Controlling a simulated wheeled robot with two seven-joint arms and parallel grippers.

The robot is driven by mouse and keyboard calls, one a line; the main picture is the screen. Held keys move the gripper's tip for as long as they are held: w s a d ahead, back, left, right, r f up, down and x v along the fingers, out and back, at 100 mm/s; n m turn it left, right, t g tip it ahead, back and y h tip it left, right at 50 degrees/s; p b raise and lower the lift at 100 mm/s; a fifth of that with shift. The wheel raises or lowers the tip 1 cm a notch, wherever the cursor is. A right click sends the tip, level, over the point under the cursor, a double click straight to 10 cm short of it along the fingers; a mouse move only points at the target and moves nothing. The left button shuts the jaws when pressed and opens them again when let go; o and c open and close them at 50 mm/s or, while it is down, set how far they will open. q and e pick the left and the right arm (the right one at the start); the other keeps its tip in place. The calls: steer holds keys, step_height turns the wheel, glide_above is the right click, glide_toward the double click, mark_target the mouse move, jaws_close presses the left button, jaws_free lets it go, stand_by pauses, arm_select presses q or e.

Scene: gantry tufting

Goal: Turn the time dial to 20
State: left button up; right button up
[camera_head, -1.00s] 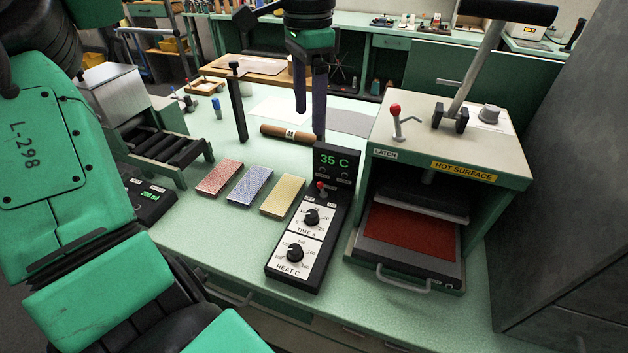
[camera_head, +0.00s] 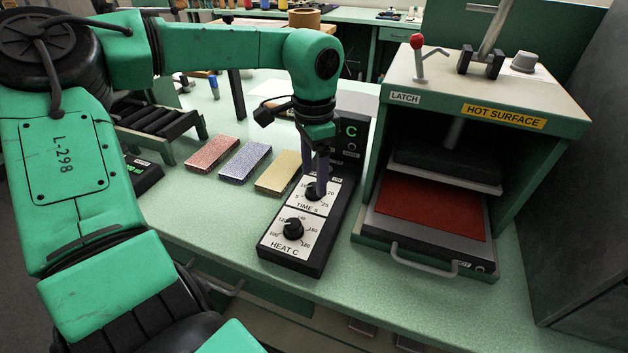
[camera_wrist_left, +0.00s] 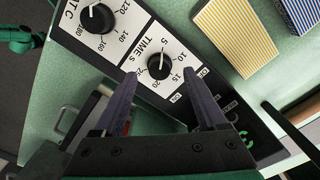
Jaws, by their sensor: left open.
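The time dial (camera_head: 311,194) is a black knob on a white panel marked TIME S, on the black control box (camera_head: 327,250). It also shows in the left wrist view (camera_wrist_left: 159,66), where its white mark appears to point toward 5. My left gripper (camera_head: 316,190) comes down over it from above and partly hides it in the head view. In the left wrist view the two fingers (camera_wrist_left: 160,76) are apart, one on each side of the dial's lower part, with no clear contact. My right gripper is not in view.
The heat dial (camera_head: 293,229) sits just in front of the time dial. The box's display (camera_head: 350,132) is mostly hidden by my gripper. A hot press (camera_head: 480,110) stands close on the right. Red, blue and yellow blocks (camera_head: 277,173) lie to the left.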

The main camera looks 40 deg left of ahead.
mark_target(314, 191)
arm_select(q)
steer(key=shift+f, duration=1.35)
jaws_close()
